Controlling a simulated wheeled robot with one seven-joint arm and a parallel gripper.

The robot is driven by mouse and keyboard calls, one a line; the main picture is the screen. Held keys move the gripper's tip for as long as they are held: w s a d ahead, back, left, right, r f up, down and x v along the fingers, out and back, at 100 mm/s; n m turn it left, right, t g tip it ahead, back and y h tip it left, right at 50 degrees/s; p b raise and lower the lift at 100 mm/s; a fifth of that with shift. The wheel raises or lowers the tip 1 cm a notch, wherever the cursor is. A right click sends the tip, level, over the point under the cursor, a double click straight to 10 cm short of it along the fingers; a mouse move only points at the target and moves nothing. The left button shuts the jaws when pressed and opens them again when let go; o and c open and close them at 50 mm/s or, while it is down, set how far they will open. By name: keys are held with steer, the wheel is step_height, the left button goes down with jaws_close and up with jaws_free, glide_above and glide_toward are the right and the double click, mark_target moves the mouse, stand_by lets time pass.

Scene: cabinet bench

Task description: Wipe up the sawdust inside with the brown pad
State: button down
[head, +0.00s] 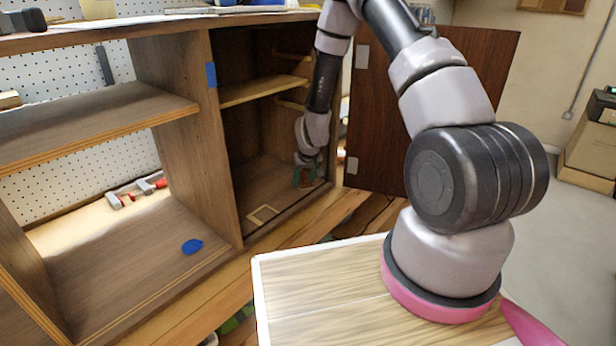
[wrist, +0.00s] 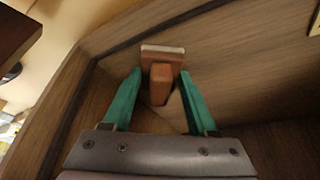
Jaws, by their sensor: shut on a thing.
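My gripper (head: 305,176) is low inside the right-hand compartment of the cabinet (head: 222,150), close to its floor. In the wrist view its two green fingers (wrist: 158,100) are on either side of the brown pad (wrist: 160,84), shut on its block-like grip. The pad's wider part with a pale edge shows beyond the fingertips, near a compartment wall. I cannot tell whether the pad touches the floor. No sawdust stands out clearly; a faint lighter patch lies below the pad in the wrist view.
A tan square outline (head: 262,215) lies on the compartment floor near the front. A small shelf (head: 262,90) is above my gripper. The dark door (head: 385,120) stands open at right. A blue piece (head: 192,246) lies in the left compartment.

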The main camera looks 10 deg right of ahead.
steer(key=shift+s+a, duration=0.1)
steer(key=shift+a, duration=0.1)
steer(key=shift+d, duration=0.1)
steer(key=shift+w+d, duration=1.25)
steer(key=shift+d, duration=0.3)
steer(key=shift+s+a+f, duration=0.15)
steer(key=shift+s+a, duration=0.55)
steer(key=shift+a, duration=0.15)
steer(key=shift+s+a+f, duration=0.15)
steer(key=shift+s+a, duration=0.55)
steer(key=shift+a, duration=0.1)
steer(key=shift+w+r, duration=0.2)
steer(key=shift+r, duration=2.95)
